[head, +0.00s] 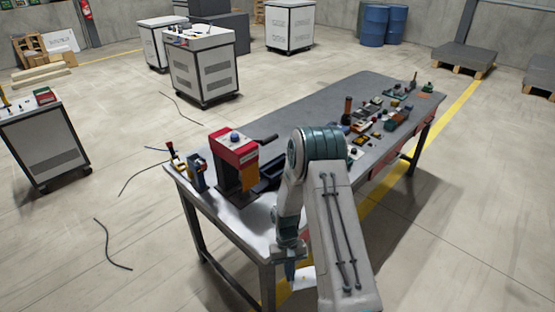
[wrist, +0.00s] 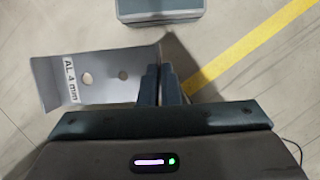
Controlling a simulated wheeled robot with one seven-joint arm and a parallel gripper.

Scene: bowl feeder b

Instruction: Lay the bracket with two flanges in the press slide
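The bracket (wrist: 122,88) is a pale grey metal plate with two round holes, a bent flange at its left end and the label "AL 4 mm". My gripper (wrist: 161,85) is shut on its right end, where the fingers hide part of it. In the head view, my gripper (head: 289,279) points down beside the table's near end, with the pale bracket (head: 304,278) partly hidden by my arm. It is held over the floor. The red and black press (head: 234,150) stands on the near part of the table. A dark part beside it (head: 266,181) may be its slide; my arm partly covers that area.
Cabinets stand well apart on the floor.

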